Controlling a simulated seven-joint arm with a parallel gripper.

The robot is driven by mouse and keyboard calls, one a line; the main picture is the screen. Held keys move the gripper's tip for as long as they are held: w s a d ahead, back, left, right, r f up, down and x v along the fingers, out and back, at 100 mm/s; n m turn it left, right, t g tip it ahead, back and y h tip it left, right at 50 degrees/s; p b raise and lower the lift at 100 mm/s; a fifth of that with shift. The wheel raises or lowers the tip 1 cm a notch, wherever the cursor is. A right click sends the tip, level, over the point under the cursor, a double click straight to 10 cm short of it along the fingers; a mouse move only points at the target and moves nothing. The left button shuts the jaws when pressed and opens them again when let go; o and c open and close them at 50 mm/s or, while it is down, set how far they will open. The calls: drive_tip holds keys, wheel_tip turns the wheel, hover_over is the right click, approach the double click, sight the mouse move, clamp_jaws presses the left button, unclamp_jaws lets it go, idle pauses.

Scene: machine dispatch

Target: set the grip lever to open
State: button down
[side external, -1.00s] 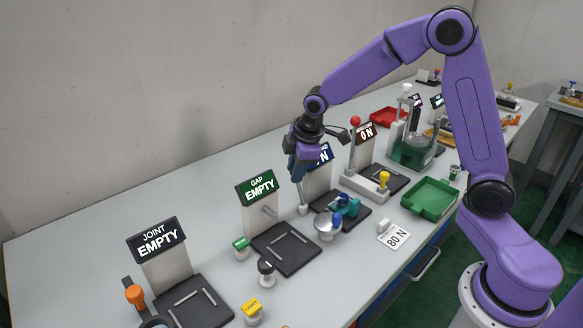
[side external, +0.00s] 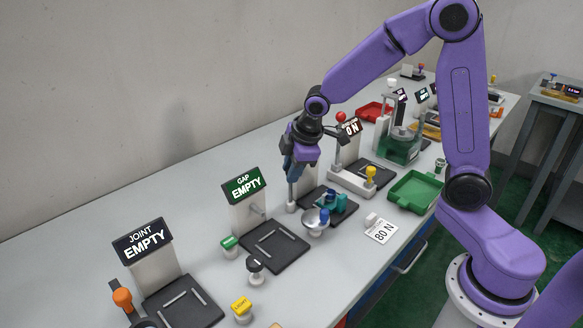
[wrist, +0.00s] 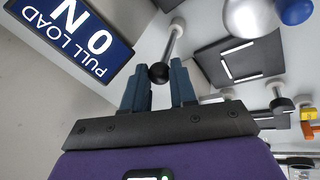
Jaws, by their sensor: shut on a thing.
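The grip lever is a silver rod (wrist: 173,42) with a black ball knob (wrist: 159,72). In the side view the rod (side external: 291,193) stands nearly upright at the left of the pull-load fixture (side external: 316,203). My gripper (side external: 290,172) is above it, and in the wrist view my gripper (wrist: 160,80) has its blue fingers on either side of the knob, shut on it. The blue PULL LOAD sign (wrist: 75,35) reads 0 N in the wrist view. In the side view my gripper hides the knob and most of that sign.
The GAP EMPTY fixture (side external: 265,249) is left of the lever, with a green knob (side external: 229,243) beside it. The ON fixture (side external: 352,183) and a green tray (side external: 403,202) are to the right. An 80 N card (side external: 381,231) lies in front.

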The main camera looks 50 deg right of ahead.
drive_tip(key=shift+s+a+f, duration=0.15)
drive_tip(key=shift+s+f, duration=0.2)
drive_tip(key=shift+s, duration=0.1)
drive_tip(key=c, duration=0.9)
unclamp_jaws()
drive_tip(key=shift+w+r, duration=0.1)
drive_tip(key=v, duration=1.7)
drive_tip(key=shift+r, duration=0.25)
drive_tip(key=shift+w, duration=0.1)
drive_tip(key=s+f+g, duration=0.1)
drive_tip(key=s+f, duration=0.3)
drive_tip(key=s, duration=0.4)
drive_tip(key=s+a+f+g, duration=0.1)
drive_tip(key=s+f, duration=0.3)
drive_tip(key=s, duration=0.4)
drive_tip(key=s+f+g, duration=0.1)
drive_tip(key=s+f, duration=0.3)
drive_tip(key=s, duration=0.4)
drive_tip(key=shift+f+g, duration=0.25)
drive_tip(key=shift+g, duration=0.15)
